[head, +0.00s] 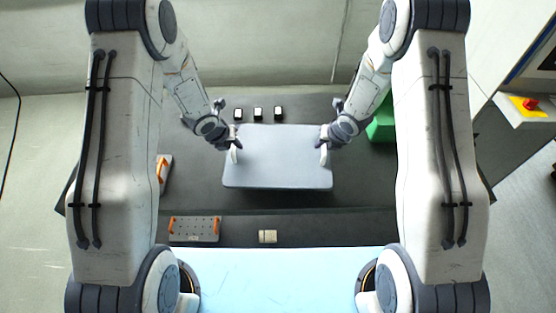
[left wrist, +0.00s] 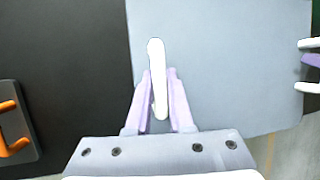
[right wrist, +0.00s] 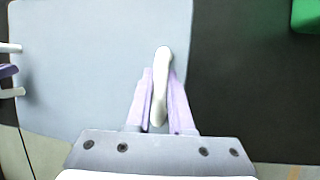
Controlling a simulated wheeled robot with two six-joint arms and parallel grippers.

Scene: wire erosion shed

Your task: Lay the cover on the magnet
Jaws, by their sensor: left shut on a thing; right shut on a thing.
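The cover (head: 277,165) is a flat grey-blue plate with rounded corners and a white bar handle near its left and right edges. My left gripper (head: 234,150) is shut on the left handle (left wrist: 157,70). My right gripper (head: 323,149) is shut on the right handle (right wrist: 162,75). The cover looks about level over the dark bench; I cannot tell how high it is or whether it touches anything. I cannot make out the magnet for certain; whatever lies under the cover is hidden.
Three small dark blocks (head: 258,113) stand behind the cover on the dark bench (head: 345,200). A green object (head: 382,122) is at the right. A grey plate with orange handles (head: 195,230) and a small beige block (head: 268,237) lie in front. Another orange-handled piece (head: 164,172) is at the left.

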